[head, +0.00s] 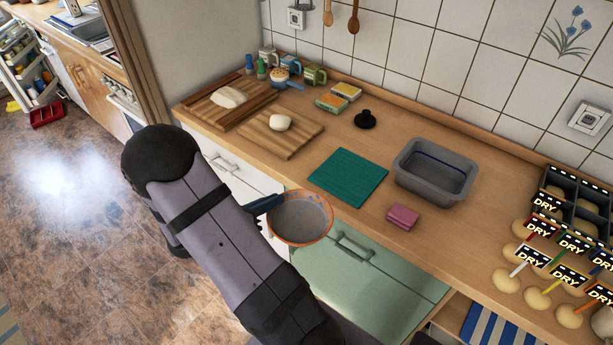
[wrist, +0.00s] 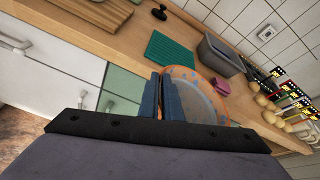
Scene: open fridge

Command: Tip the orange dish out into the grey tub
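The orange dish (head: 301,236) has an orange rim and a greyish inside; I cannot tell whether anything lies in it. It hangs in the air in front of the counter's front edge, roughly level. My gripper (head: 266,204) is at its left rim, with the dark blue fingers closed on it. In the wrist view the fingers (wrist: 165,78) pinch the rim of the dish (wrist: 207,97). The grey tub (head: 434,180) stands on the counter to the right and farther back. It looks empty, with a dark blue line inside, and also shows in the wrist view (wrist: 222,57).
A teal mat (head: 348,177) and a pink block (head: 402,217) lie near the tub. A black knobbed lid (head: 365,120) is behind the mat. Cutting boards (head: 282,132) are at left. Several potato-like items with DRY signs (head: 540,255) crowd the right.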

